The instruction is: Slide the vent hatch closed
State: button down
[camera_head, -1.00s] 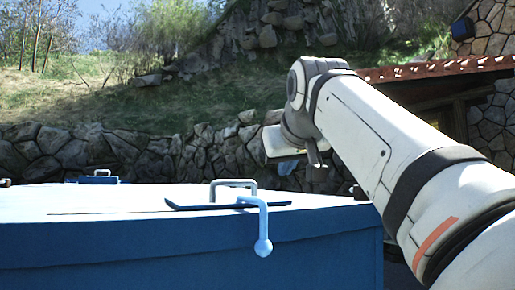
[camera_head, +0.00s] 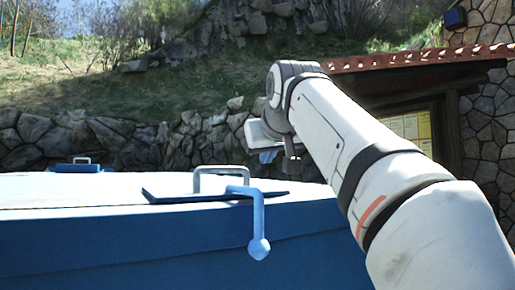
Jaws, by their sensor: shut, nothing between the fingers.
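A thin dark-blue plate (camera_head: 170,196), which looks like the vent hatch, lies on the pale top of a large blue box (camera_head: 120,250). A grey bar handle (camera_head: 223,169) stands up on the plate. Part of the plate's right end is behind a light-blue crank with a ball knob (camera_head: 259,249), which hangs over the box's front edge. My gripper (camera_head: 268,156) is at the end of my white arm, above and to the right of the handle in the picture. It appears apart from the handle and holds nothing; its fingers are small and partly hidden by the wrist.
A second small blue piece with a grey handle (camera_head: 81,161) sits at the far left of the box top. A stone wall (camera_head: 100,140) and grassy slope lie behind. A tile-roofed stone building (camera_head: 480,120) stands at the right. The box top between the handles looks clear.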

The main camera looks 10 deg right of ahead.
aim_at(204, 171)
jog(key=shift+s+f+b+x, duration=0.1)
jog(key=shift+f+b+x, duration=0.2)
jog(key=shift+x, duration=0.9)
jog(key=shift+s+f+b+x, duration=0.15)
jog(key=shift+f+b+x, duration=0.2)
jog(key=shift+x, duration=0.8)
jog(key=shift+s+f+b+x, duration=0.15)
jog(key=shift+b+x, duration=0.25)
jog(key=shift+x, duration=0.8)
jog(key=shift+s+a, duration=0.7)
jog(key=shift+a, duration=1.5)
jog(key=shift+s+a, duration=0.75)
jog(key=shift+a, duration=1.4)
jog(key=shift+s+a, duration=0.7)
jog(key=shift+a, duration=1.5)
jog(key=shift+s+a+p, duration=0.25)
jog(key=shift+s+a, duration=0.4)
jog(key=shift+a, duration=1.35)
jog(key=shift+s+a+p, duration=0.25)
jog(key=shift+s+a, duration=0.4)
jog(key=shift+a, duration=1.3)
jog(key=shift+s+a+p, duration=0.25)
jog(key=shift+s+a, duration=0.4)
jog(key=shift+a, duration=1.35)
jog(key=shift+w+d+r+p, duration=0.15)
jog(key=shift+d+r+p, duration=0.4)
jog(key=shift+r, duration=0.2)
jog(key=shift+w+d+r+p, duration=0.2)
jog(key=shift+d+r+p, duration=0.3)
jog(key=shift+r, duration=0.3)
